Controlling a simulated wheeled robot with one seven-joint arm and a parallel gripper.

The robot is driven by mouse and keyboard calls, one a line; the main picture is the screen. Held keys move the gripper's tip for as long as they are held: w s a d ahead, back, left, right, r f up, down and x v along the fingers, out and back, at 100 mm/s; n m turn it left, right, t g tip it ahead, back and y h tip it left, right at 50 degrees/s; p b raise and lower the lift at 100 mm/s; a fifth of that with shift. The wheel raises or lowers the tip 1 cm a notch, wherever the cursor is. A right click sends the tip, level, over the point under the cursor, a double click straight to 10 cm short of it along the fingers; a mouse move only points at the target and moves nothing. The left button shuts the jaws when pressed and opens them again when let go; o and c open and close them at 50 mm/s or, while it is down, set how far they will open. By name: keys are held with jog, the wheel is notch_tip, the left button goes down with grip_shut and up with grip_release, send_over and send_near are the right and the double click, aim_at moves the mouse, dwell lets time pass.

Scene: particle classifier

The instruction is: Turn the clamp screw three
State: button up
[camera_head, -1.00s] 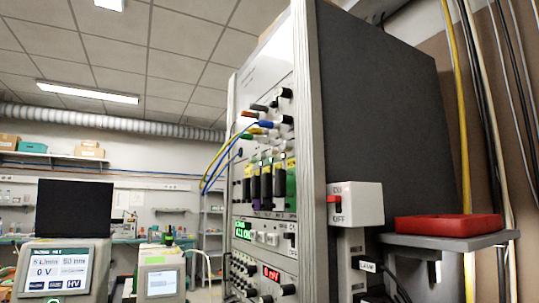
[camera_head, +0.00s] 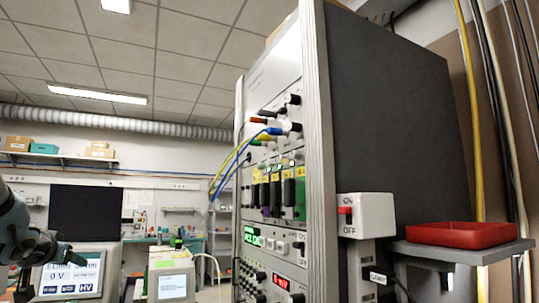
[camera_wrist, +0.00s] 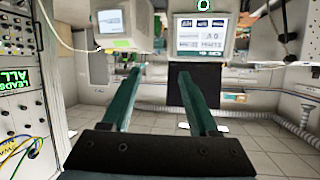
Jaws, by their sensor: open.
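I cannot make out a clamp screw in either view. My gripper (camera_wrist: 159,73) shows in the wrist view as two teal fingers, spread apart with nothing between them. The wrist picture is upside down, with the ceiling at the bottom. Part of my arm shows at the left edge of the head view, in front of a device with a lit screen (camera_head: 72,277). This screen also shows beyond the fingers in the wrist view (camera_wrist: 200,36). The tall instrument rack (camera_head: 312,120) stands in the middle of the head view.
A red tray (camera_head: 462,235) lies on a grey shelf right of the rack. A white ON/OFF switch box (camera_head: 372,207) is on the rack's side. Blue and yellow leads (camera_head: 222,175) hang off the rack's front. A smaller device (camera_head: 170,285) stands left of the rack.

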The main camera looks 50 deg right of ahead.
aim_at(278, 159)
jog(key=s+d+r+m+g+h+p, duration=0.1)
jog(key=s+d+r+m+g+h, duration=0.3)
jog(key=d+r, duration=0.6)
jog(key=s+d+r+m+g+h+p, duration=0.1)
jog(key=s+d+r+m+g+h, duration=0.1)
jog(key=s+d+r+m+h, duration=0.6)
jog(key=s+d+r+m+g+y+p, duration=0.1)
jog(key=s+d+r+m+g, duration=0.3)
jog(key=s+d+g, duration=0.25)
jog(key=s+d+r+m+g+y, duration=0.2)
jog(key=s+d+r+m+g, duration=0.15)
jog(key=s+d+g, duration=0.35)
jog(key=shift+n+t, duration=0.25)
jog(key=shift+t, duration=0.1)
jog(key=p+x, duration=0.1)
jog(key=x, duration=0.1)
jog(key=s+p+x, duration=0.1)
jog(key=x, duration=0.1)
jog(key=p+x, duration=0.1)
jog(key=x, duration=0.2)
jog(key=shift+s+a+r, duration=0.25)
jog(key=shift+a+r, duration=0.05)
jog(key=shift+r, duration=0.05)
jog(key=shift+p+x, duration=0.45)
jog(key=shift+x, duration=0.35)
jog(key=shift+f, duration=0.1)
grip_shut()
